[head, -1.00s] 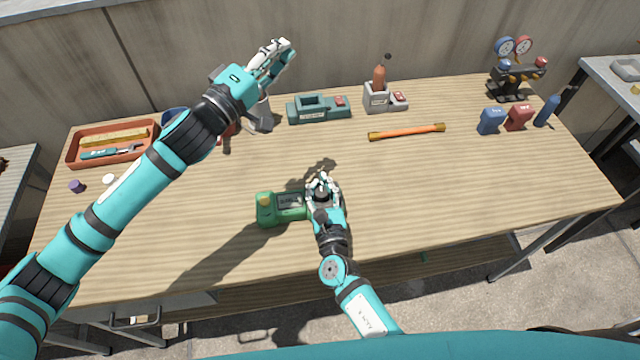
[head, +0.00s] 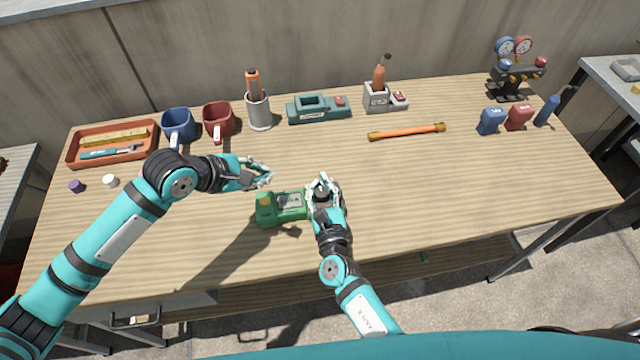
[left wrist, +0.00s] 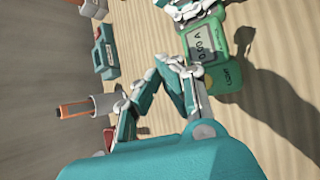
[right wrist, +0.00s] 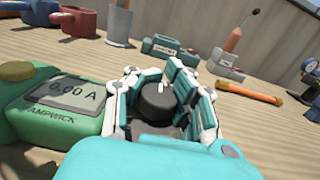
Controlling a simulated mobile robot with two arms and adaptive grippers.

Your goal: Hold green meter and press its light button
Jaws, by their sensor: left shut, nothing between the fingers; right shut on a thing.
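The green meter (head: 268,211) is at the middle front of the table. Its display reads 0.00 A in the right wrist view, beside a round gold button (right wrist: 16,71). The meter (left wrist: 232,75) also shows in the left wrist view. My right gripper (head: 322,184) is shut on the meter, its fingers around the dark dial (right wrist: 158,101). I cannot tell whether the meter is clear of the table. My left gripper (head: 266,174) is shut and empty, just behind and above the meter's left part, apparently apart from the button.
Along the back stand an orange tray (head: 72,155), a blue mug (head: 178,124), a red mug (head: 219,120), a grey cup (head: 259,112) and a teal device (head: 318,116). An orange rod (head: 407,132) lies to the right. The table's right front is clear.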

